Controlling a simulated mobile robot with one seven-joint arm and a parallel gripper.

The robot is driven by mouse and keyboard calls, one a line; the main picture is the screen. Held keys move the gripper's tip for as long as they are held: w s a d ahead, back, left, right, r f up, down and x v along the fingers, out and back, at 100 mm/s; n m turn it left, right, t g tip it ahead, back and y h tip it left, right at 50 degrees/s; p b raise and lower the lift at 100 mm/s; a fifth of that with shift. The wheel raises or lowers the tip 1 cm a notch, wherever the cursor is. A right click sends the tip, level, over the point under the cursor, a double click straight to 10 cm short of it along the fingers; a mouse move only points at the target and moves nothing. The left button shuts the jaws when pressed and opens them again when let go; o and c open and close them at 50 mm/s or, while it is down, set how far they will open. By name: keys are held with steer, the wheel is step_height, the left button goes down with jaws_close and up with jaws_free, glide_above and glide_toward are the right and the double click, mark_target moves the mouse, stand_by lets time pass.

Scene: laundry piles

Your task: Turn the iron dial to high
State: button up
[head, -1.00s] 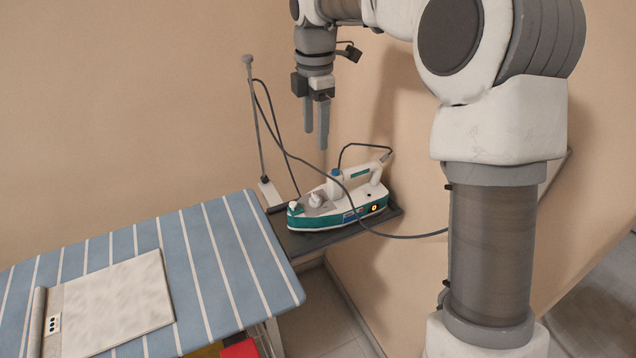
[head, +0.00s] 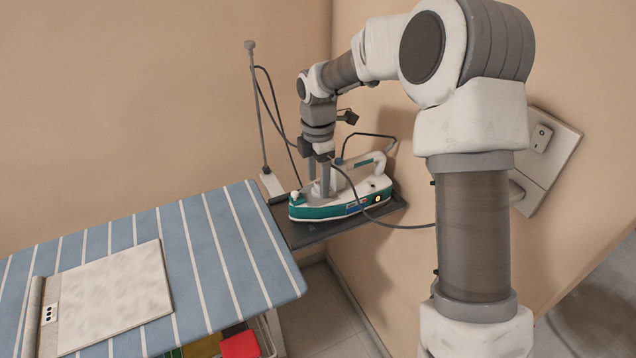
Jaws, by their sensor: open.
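The iron (head: 345,203) is white and teal and rests flat on a dark grey shelf (head: 300,232). A small glowing yellow ring (head: 377,198) shows on its side. A white knob (head: 296,197) stands near its front tip. My gripper (head: 319,187) is open and points down at the iron's upper front. Its fingers are low, at the spot where the light dial is, and largely cover it. I cannot tell whether they touch the dial, nor read its setting.
The iron's cord (head: 395,226) loops behind my arm. A thin upright rod (head: 257,115) stands behind the shelf. A switch plate (head: 541,150) is on the right wall.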

steer(key=shift+f, duration=0.5)
jaws_close()
